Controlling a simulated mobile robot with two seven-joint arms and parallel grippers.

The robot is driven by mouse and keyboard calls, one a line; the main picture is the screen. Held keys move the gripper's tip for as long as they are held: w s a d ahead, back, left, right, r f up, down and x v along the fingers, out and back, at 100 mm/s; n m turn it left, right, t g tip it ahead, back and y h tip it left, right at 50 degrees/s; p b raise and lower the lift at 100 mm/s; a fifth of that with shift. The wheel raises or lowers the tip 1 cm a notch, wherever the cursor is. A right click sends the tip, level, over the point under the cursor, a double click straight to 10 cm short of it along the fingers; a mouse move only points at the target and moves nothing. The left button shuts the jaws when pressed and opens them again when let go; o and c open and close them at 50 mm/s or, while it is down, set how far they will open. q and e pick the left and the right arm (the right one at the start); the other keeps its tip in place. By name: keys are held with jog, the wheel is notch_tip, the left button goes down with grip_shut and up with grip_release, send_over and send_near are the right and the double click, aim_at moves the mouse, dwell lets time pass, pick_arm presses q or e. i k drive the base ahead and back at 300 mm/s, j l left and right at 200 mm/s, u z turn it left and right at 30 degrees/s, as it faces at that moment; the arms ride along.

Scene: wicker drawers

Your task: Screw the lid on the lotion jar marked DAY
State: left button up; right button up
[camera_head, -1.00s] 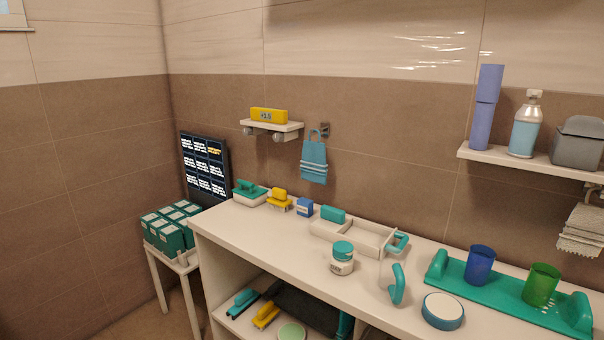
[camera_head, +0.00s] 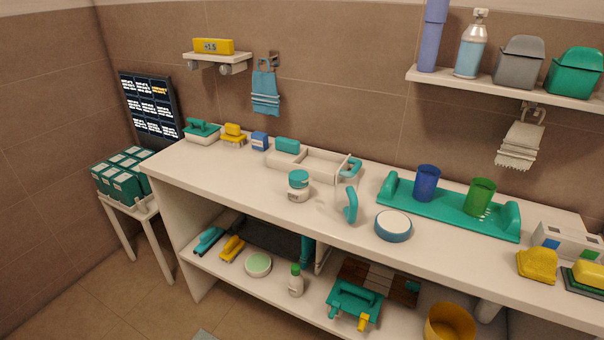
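A small white jar (camera_head: 299,191) with a teal top stands upright on the counter near its middle. Its label is too small to read, so I cannot tell whether it says DAY. A low round teal-blue container (camera_head: 393,226) with a white top lies flat on the counter to the right. A round pale green disc or tub (camera_head: 257,264) lies on the lower shelf; I cannot tell whether it is a lid. Neither of my grippers is in view.
The counter (camera_head: 240,186) also bears a white tray (camera_head: 318,164), a teal-handled item (camera_head: 350,204), and a green rack (camera_head: 450,207) with blue and green cups. The lower shelf holds a small bottle (camera_head: 296,281) and a yellow bucket (camera_head: 450,324). The counter's front left is clear.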

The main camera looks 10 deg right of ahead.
aim_at(298, 194)
jog(key=j+z, duration=0.1)
jog(key=z, duration=0.25)
jog(key=i+j+z, duration=0.1)
jog(key=z, duration=0.2)
jog(key=j+z, duration=0.15)
jog(key=z, duration=0.2)
jog(key=i+j+z, duration=0.1)
jog(key=j+z, duration=0.15)
jog(key=j, duration=0.15)
jog(key=j+z, duration=0.25)
jog(key=j, duration=0.15)
jog(key=j+z, duration=0.2)
jog(key=j, duration=1.65)
